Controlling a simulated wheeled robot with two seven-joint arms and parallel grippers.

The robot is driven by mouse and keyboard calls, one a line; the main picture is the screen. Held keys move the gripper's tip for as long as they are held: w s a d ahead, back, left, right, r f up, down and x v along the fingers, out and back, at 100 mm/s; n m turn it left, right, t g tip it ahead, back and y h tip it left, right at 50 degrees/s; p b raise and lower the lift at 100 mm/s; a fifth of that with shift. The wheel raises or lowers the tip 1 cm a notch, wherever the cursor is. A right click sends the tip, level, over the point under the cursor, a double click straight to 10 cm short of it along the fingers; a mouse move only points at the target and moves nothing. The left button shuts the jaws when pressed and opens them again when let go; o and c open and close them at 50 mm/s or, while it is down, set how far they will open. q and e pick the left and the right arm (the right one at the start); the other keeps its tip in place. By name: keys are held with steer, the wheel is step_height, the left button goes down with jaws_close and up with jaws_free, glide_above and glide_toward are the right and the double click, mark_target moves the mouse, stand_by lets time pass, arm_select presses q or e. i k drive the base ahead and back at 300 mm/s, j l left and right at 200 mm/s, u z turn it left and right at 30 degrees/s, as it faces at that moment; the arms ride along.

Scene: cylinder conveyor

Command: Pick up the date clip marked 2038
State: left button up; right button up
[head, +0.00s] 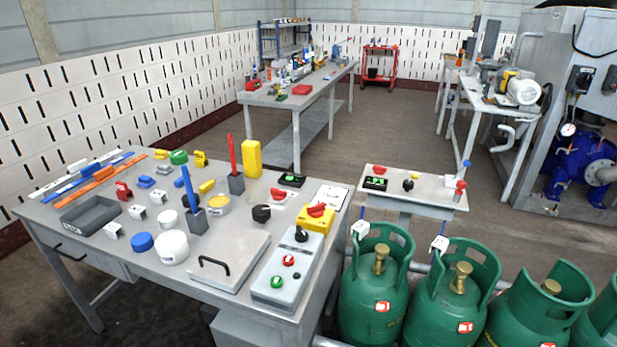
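Several small white clip-like pieces lie on the grey workbench (235,232): one clip (158,196), a second clip (138,211) and a third clip (114,230), near the grey tray. Other white pieces sit at the first green gas cylinder (375,295) and the second green gas cylinder (450,300): a white piece (361,229) and another white piece (440,244). No marking is legible at this size, so I cannot tell which clip reads 2038. Neither of my grippers is in view.
A small side table (425,191) stands behind the cylinders. Floor is free beyond.

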mark_target(135, 212)
steer(key=i+j+u, duration=0.15)
steer(key=j+u, duration=0.2)
steer(key=i+j+u, duration=0.5)
steer(key=j+u, duration=0.15)
